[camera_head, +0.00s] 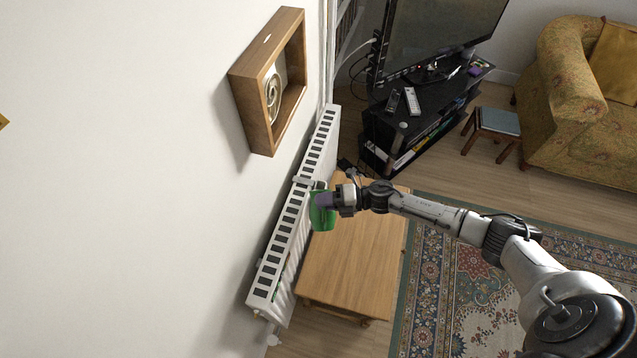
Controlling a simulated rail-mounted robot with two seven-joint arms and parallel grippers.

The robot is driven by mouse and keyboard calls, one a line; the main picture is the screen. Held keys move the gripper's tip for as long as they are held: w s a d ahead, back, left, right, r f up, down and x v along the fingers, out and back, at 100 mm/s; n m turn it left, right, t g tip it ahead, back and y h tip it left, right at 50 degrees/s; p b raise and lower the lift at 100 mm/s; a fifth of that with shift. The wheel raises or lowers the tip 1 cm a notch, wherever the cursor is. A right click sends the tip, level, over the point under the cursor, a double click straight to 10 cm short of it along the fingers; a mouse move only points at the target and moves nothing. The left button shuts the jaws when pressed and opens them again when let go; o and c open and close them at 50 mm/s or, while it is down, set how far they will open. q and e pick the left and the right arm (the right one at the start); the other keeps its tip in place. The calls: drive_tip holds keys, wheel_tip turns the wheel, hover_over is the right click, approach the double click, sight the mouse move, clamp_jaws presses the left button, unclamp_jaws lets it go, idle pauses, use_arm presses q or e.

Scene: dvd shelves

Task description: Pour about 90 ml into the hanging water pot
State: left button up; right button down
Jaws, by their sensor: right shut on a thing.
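A green container (321,219) is at the end of my right arm, beside the radiator and above the wooden table. My right gripper (326,201) is shut on it, with a purple part showing at the grip. The container's opening and contents are too small to make out. A small white piece (304,181) sits at the radiator's top edge, just up and left of the green container. It may be the hanging water pot, but I cannot tell for sure. My left gripper is out of view.
The white radiator (264,296) runs along the wall. A low wooden table (350,260) stands beside it. A wooden box shelf (256,105) sticks out from the wall above. A black TV stand (378,135), a small stool (494,124) and a patterned sofa (566,75) stand farther off.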

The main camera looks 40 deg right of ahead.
drive_tip(key=shift+w+d+r+m+p, duration=0.2)
drive_tip(key=shift+w+r+m+p, duration=0.2)
drive_tip(key=shift+r+p, duration=0.1)
drive_tip(key=shift+w+d+r+m, duration=0.15)
drive_tip(key=shift+w+r+m, duration=0.05)
drive_tip(key=shift+m, duration=0.1)
drive_tip(key=shift+w+d+g+p, duration=0.1)
drive_tip(key=shift+w+g+p, duration=0.1)
drive_tip(key=shift+g+p, duration=0.1)
drive_tip(key=shift+w+d+r+m, duration=0.1)
drive_tip(key=shift+w+r+m, duration=0.15)
drive_tip(key=shift+m, duration=0.15)
idle(0.6)
drive_tip(key=shift+d+r, duration=0.1)
drive_tip(key=shift+w+d+r+m, duration=0.15)
drive_tip(key=shift+w+d+m, duration=0.2)
drive_tip(key=shift+w, duration=0.2)
idle(0.6)
drive_tip(key=shift+w+d+r+m, duration=0.1)
drive_tip(key=shift+w+d+m, duration=0.05)
drive_tip(key=shift+w+m, duration=0.15)
